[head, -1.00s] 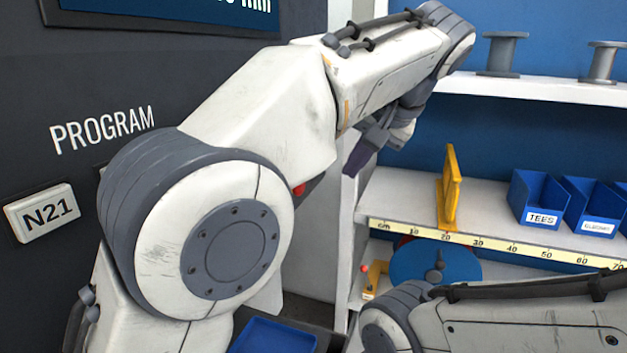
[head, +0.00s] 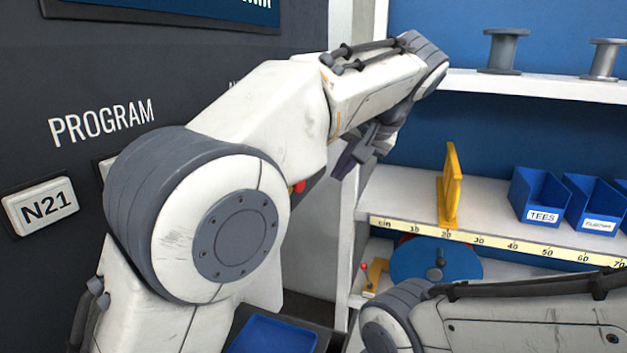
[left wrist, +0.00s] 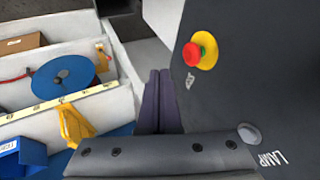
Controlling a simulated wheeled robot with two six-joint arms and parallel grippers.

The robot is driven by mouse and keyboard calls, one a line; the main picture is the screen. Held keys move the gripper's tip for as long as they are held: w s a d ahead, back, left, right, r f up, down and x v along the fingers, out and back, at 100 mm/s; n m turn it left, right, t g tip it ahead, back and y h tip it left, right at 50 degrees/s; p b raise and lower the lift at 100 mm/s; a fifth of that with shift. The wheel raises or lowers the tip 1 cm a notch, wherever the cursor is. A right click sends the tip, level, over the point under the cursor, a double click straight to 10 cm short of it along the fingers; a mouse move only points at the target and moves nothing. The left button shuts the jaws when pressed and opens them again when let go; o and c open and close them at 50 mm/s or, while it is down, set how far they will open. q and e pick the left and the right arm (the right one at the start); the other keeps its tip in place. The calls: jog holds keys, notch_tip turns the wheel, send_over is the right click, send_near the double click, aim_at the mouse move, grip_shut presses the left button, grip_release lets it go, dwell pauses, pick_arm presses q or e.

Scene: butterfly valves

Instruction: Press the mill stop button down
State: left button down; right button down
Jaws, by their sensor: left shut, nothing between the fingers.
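The stop button (left wrist: 195,54) is a red mushroom head on a yellow base, on the dark panel. It stands right of my left gripper (left wrist: 160,92) in the left wrist view, apart from the fingers. In the head view only a bit of red (head: 299,187) shows past my left arm, which hides the rest. My left gripper (head: 343,162) is shut and empty, in front of the gap between panel and shelves. The small label by the button is too blurred to read. My right arm shows at the lower right, its gripper out of view.
Shelves (head: 535,245) at the right hold a yellow bracket (head: 449,188), blue bins (head: 540,196) and a blue disc (head: 432,262). A blue tray (head: 272,336) lies below my left arm.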

pick_arm(q)
jog(key=w+a+f+p, duration=0.1)
jog(key=w+a+f, duration=0.2)
jog(key=a, duration=0.2)
jog(key=shift+w+a+f+p, duration=0.15)
jog(key=shift+w+f+p, duration=0.15)
